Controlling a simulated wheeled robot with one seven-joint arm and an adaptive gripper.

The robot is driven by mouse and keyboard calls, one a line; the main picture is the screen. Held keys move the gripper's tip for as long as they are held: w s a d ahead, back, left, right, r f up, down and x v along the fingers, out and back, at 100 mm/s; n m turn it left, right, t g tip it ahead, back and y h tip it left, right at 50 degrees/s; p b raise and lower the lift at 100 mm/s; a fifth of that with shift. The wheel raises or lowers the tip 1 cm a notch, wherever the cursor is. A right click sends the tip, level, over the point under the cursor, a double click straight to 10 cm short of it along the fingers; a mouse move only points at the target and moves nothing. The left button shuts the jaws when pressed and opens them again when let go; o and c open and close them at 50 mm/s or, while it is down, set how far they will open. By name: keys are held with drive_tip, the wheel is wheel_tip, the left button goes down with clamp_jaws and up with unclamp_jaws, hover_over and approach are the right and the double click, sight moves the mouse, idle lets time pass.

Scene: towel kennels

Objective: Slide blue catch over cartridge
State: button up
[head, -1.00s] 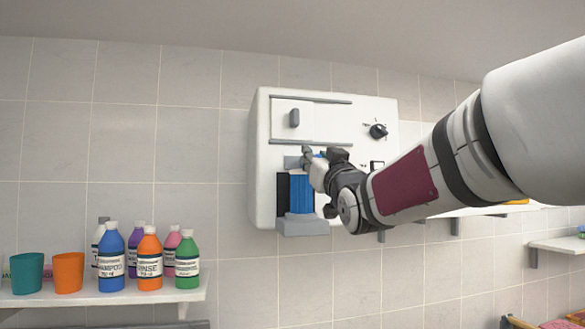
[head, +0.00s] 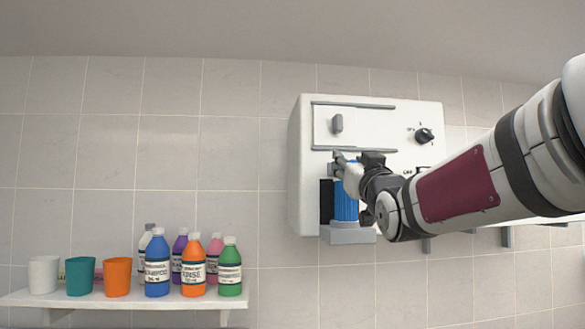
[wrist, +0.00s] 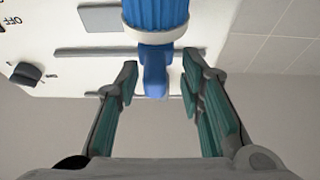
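The blue ribbed cartridge (head: 346,206) stands upright in a grey holder at the lower front of the white wall unit (head: 303,180). In the wrist view, which is upside down, the cartridge (wrist: 156,12) shows at the top edge with a pale collar. A smaller blue piece that looks like the catch (wrist: 155,78) sits at that collar, between my fingers. My gripper (wrist: 159,66) is open, with a finger on either side of it and visible gaps. In the head view my gripper (head: 340,160) is just above the cartridge and hides the catch.
The unit has a panel with a grey handle (head: 337,123) between two rails, and a black knob (head: 424,136). A shelf (head: 120,299) at the lower left holds cups and several bottles, clear of my arm. The tiled wall between them is bare.

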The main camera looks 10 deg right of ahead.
drive_tip(key=v, duration=1.2)
drive_tip(key=s+f+g, duration=0.6)
drive_tip(key=f, duration=0.6)
drive_tip(key=s+f+g, duration=0.5)
drive_tip(key=f+g, duration=0.1)
drive_tip(key=f, duration=0.6)
drive_tip(key=s+a+f+g, duration=0.1)
drive_tip(key=s+f+g, duration=0.3)
drive_tip(key=s+f, duration=0.3)
drive_tip(key=s, duration=0.4)
drive_tip(key=shift+s+a+f+g, duration=0.2)
drive_tip(key=shift+s+g, duration=0.1)
drive_tip(key=shift+g, duration=0.1)
